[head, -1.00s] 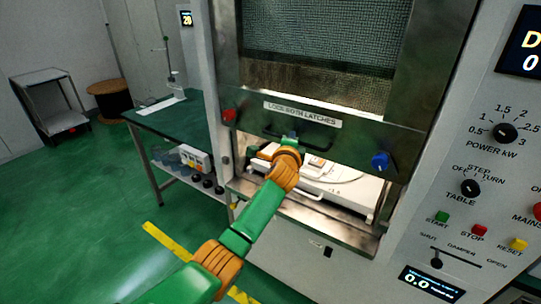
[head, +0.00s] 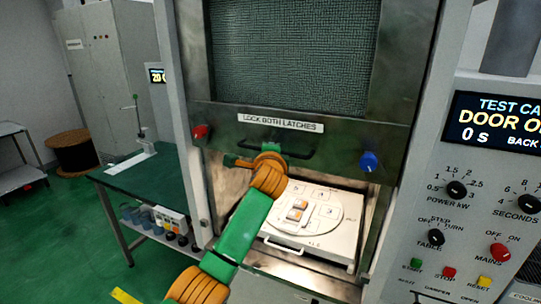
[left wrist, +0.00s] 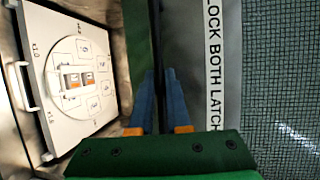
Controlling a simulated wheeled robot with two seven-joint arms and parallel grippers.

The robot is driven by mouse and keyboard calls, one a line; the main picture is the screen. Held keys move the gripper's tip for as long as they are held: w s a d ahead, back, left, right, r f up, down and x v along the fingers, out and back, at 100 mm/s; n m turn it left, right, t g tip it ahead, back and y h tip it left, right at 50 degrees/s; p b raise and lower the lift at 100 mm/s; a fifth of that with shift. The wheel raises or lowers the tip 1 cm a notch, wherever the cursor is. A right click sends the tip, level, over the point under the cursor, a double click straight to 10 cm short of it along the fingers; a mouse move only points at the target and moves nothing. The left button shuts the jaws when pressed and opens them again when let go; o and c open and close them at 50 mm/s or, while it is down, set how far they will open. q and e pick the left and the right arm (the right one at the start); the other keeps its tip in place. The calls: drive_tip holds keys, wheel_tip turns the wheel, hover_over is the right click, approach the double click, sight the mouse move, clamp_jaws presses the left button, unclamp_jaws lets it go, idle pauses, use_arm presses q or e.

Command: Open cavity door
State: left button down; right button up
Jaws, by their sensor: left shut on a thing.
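The cavity door (head: 290,65) is a metal-framed mesh panel that stands raised, with an open gap below it. Its lower rail carries a "LOCK BOTH LATCHES" label (head: 280,123), a red latch knob (head: 200,132) at left and a blue latch knob (head: 369,161) at right. A dark bar handle (head: 303,154) is on the rail under the label. My left gripper (head: 270,150) is shut on the handle; its blue fingers (left wrist: 160,100) close on the dark bar in the left wrist view. My right gripper is not in view.
Inside the cavity is a white tray (head: 345,232) with a round plate (head: 270,229) and small orange-and-white blocks (head: 297,209). A control panel (head: 475,215) stands at right, its display partly reading "DOOR". A green side table (head: 130,180) stands at left.

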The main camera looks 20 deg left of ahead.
use_arm(q)
drive_tip(key=c, duration=0.9)
unclamp_jaws()
drive_tip(key=shift+s, duration=0.1)
drive_tip(key=b+v, duration=0.4)
drive_tip(key=v, duration=0.3)
drive_tip(key=shift+r, duration=0.1)
